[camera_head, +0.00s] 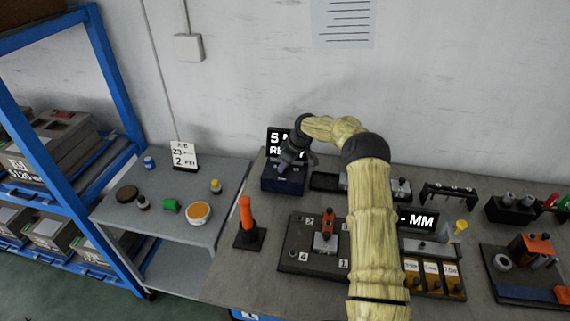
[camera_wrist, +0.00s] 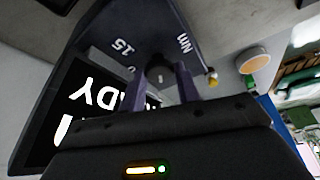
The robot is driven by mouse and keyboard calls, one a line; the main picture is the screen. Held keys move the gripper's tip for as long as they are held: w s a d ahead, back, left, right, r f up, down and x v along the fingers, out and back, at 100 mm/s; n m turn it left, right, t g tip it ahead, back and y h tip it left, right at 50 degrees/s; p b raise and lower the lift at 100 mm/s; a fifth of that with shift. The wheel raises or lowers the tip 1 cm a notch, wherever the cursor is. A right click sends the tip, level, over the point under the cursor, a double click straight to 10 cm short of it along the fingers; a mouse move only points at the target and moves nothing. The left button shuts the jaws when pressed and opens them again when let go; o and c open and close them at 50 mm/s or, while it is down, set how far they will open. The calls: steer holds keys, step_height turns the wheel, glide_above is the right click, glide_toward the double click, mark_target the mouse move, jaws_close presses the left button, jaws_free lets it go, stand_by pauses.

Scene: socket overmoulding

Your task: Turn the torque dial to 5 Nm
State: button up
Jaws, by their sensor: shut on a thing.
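The torque tester is a dark blue box (camera_head: 283,184) at the back left of the workbench. Its black display (camera_head: 274,137) shows "5 N" and "RE" in white, the rest covered by my arm. My gripper (camera_head: 284,168) reaches down onto the top of the box. In the wrist view my gripper (camera_wrist: 167,82) is shut on the dark torque dial (camera_wrist: 160,74), one finger on each side. The scale plate (camera_wrist: 130,25) around it shows "15", a "0" and "Nm". The dial's pointer is hidden by the fingers. The display (camera_wrist: 75,105) appears there upside down with part of "READY".
An orange-handled driver (camera_head: 246,215) stands upright in a black base left of a numbered fixture plate (camera_head: 300,262). My arm crosses the bench middle. Left, a side table (camera_head: 165,232) bears small pots and a sign card (camera_head: 184,157). A black rack (camera_head: 447,192) stands right.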

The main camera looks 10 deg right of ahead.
steer(key=o, duration=1)
steer(key=shift+d, duration=0.15)
steer(key=shift+r, duration=0.1)
steer(key=b+v, duration=0.2)
steer(key=v, duration=1.5)
steer(key=shift+s+r+b, duration=0.1)
steer(key=shift+r+b, duration=0.1)
steer(key=shift+b, duration=0.1)
